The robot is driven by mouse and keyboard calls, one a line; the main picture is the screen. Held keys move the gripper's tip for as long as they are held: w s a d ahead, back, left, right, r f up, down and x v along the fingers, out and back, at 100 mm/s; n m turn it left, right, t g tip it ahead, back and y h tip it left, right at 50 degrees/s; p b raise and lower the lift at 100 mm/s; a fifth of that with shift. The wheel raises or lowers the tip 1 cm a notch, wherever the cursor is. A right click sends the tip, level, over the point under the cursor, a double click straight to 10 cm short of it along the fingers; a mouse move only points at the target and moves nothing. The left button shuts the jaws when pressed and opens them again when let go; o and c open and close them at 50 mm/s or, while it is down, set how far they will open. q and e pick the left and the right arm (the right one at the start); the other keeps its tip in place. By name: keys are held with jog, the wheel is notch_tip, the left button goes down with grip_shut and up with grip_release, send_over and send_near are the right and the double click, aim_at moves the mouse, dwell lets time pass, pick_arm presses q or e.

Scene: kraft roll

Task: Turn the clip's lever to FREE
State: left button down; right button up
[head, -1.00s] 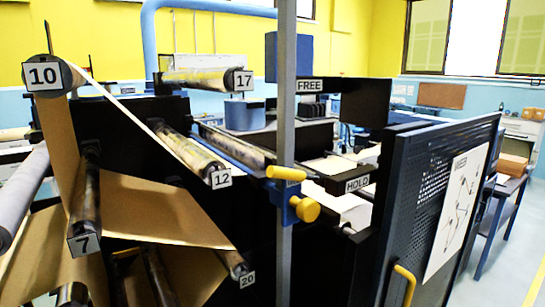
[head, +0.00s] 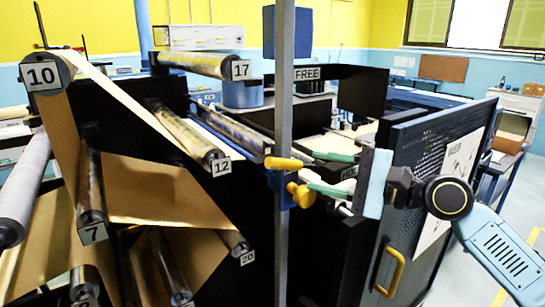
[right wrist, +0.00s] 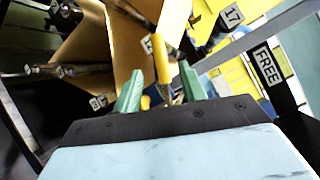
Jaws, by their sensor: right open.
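The blue clip (head: 277,186) sits on a grey upright post (head: 284,110). Its yellow lever (head: 283,163) lies roughly level across the post, and a yellow knob (head: 303,195) is just below. The FREE sign (head: 307,73) is above; the HOLD sign is mostly hidden behind my right gripper. My right gripper (head: 314,171) is open, its green fingers pointing left at the clip, just right of the lever. In the right wrist view the yellow lever (right wrist: 159,62) shows between the two open fingertips (right wrist: 161,70); contact cannot be told. My left gripper is out of view.
A dark perforated panel (head: 412,170) with a yellow handle (head: 391,273) stands right of the clip. Numbered rollers, such as 12 (head: 190,135), and a brown paper web (head: 160,190) fill the left. Open floor shows at far right.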

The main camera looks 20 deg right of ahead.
aim_at(272, 161)
jog(key=p+x, duration=0.2)
jog(key=x, duration=0.8)
jog(key=shift+w+a+p, duration=0.2)
jog(key=shift+p, duration=0.15)
grip_shut()
